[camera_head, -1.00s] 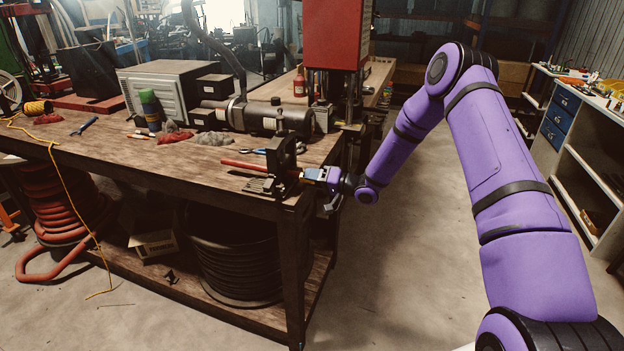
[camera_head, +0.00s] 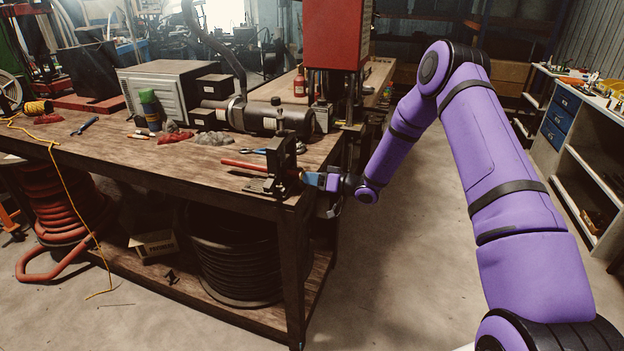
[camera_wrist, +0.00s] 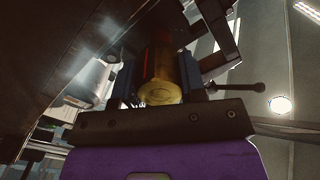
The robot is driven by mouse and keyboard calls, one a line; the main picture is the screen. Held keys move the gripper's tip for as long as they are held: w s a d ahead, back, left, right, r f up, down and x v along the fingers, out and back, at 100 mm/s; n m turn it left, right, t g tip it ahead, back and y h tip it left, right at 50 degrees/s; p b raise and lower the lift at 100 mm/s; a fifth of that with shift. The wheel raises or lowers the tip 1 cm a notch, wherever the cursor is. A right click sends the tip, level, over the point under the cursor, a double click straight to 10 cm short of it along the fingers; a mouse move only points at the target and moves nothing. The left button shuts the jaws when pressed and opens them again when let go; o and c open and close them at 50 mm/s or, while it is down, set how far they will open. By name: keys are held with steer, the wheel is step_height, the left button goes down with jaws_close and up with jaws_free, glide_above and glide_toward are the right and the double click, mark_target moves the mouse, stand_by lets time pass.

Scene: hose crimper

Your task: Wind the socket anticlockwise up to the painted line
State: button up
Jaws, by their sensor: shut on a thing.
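The socket (camera_wrist: 160,75) is a brass-coloured cylinder. In the wrist view it sits between the two blue fingers of my gripper (camera_wrist: 157,84), which is shut on it. A short reddish mark shows on the socket's left side; I cannot tell whether it is the painted line. In the head view my gripper (camera_head: 314,180) is at the right side of the dark crimper (camera_head: 283,164), at the bench corner. The socket is mostly hidden there by the fingers and the crimper. A red hose or rod (camera_head: 244,165) lies at the crimper's left side.
A thin dark lever with a round knob (camera_wrist: 258,87) stands right of the fingers. Open floor lies right of the bench.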

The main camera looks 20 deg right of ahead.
steer(key=shift+d+f, duration=0.1)
steer(key=shift+f, duration=0.05)
steer(key=o, duration=0.9)
steer(key=v, duration=1)
steer(key=shift+s+d, duration=0.25)
steer(key=shift+d, duration=0.05)
